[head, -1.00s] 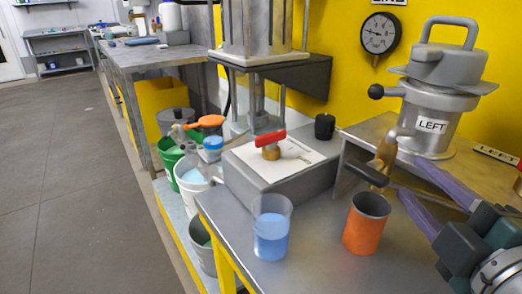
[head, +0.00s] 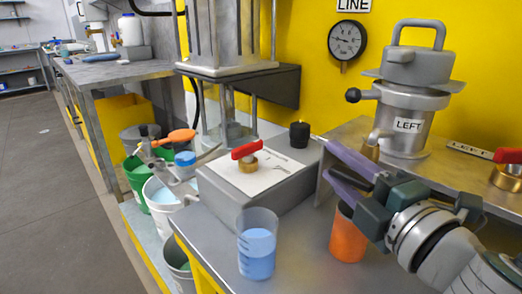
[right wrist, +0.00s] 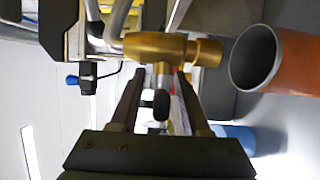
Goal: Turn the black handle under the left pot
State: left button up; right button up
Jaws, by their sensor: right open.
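The left pot (head: 408,128), a grey metal vessel labelled LEFT, stands on a raised metal shelf against the yellow wall. Under its spout is a brass valve (head: 371,150), mostly hidden in the head view; the right wrist view shows the brass valve (right wrist: 165,48) clearly. Its black handle (right wrist: 161,103) points toward the wrist camera, between my right gripper's fingers. My right gripper (head: 325,157) is open, with purple fingers; it also shows in the right wrist view (right wrist: 158,76). Gaps show between the handle and both fingers. My left gripper is not in view.
An orange cup (head: 348,238) stands below my right gripper, partly hidden by it. A clear cup of blue liquid (head: 257,250) stands to its left. A red-handled valve (head: 247,158) sits on a grey block. Several buckets stand at the left.

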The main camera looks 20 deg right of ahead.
jog(key=shift+w, duration=0.3)
grip_shut()
dwell(0.5)
